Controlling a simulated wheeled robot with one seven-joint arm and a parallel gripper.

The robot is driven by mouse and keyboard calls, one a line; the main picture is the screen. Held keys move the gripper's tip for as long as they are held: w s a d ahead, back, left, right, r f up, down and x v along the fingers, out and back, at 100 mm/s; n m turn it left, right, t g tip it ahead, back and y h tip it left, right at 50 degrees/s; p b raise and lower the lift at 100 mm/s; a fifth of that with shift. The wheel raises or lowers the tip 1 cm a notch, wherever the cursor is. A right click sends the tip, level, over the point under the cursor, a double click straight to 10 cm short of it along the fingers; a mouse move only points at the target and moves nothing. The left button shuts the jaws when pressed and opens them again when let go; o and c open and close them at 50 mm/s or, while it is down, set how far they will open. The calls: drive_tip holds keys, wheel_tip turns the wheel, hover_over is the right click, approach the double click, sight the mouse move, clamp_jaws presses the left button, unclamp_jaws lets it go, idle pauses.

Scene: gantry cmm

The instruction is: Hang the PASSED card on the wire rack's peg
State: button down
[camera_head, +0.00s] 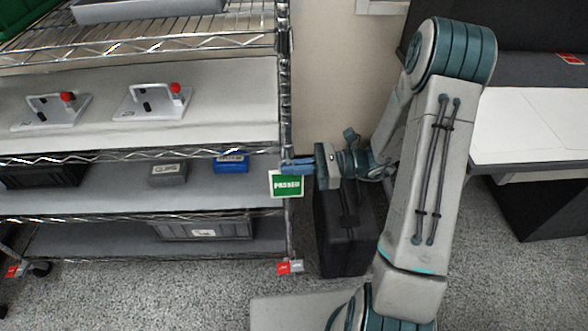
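The green and white PASSED card (286,184) is at the right front post of the wire rack (284,120). It hangs upright with its printed face toward the camera. My gripper (290,168) reaches in from the right, with its blue fingers at the card's top edge. The fingers look close together, but the gap between them is too small to make out. I cannot tell whether they still hold the card. The peg is not visible; the card and fingers cover that part of the post.
The rack's shelves carry two grey fixtures with red knobs (150,102), a grey bin (168,173), a blue bin (231,162) and a larger grey bin (203,228). A black case (342,232) stands on the floor right of the rack. A white-topped table (530,125) is at the right.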

drive_tip(key=shift+w+d+f+t, duration=0.15)
drive_tip(key=shift+w+t, duration=0.1)
drive_tip(key=shift+w, duration=0.1)
drive_tip(key=shift+w+d+f+t, duration=0.1)
drive_tip(key=shift+w+t, duration=0.15)
drive_tip(key=shift+w, duration=0.1)
drive_tip(key=shift+w+f+m, duration=0.4)
drive_tip(key=shift+w+f, duration=0.5)
drive_tip(key=shift+w, duration=0.2)
drive_tip(key=c, duration=2)
unclamp_jaws()
drive_tip(key=shift+w+d+f, duration=0.15)
drive_tip(key=shift+w, duration=0.1)
drive_tip(key=shift+c, duration=0.2)
drive_tip(key=o, duration=0.3)
drive_tip(key=shift+s+r, duration=0.2)
drive_tip(key=shift+o, duration=0.3)
drive_tip(key=shift+s+a, duration=0.15)
drive_tip(key=shift+a, duration=0.05)
drive_tip(key=shift+o, duration=0.6)
drive_tip(key=shift+s+r, duration=0.25)
drive_tip(key=shift+r, duration=0.2)
drive_tip(key=shift+r, duration=0.1)
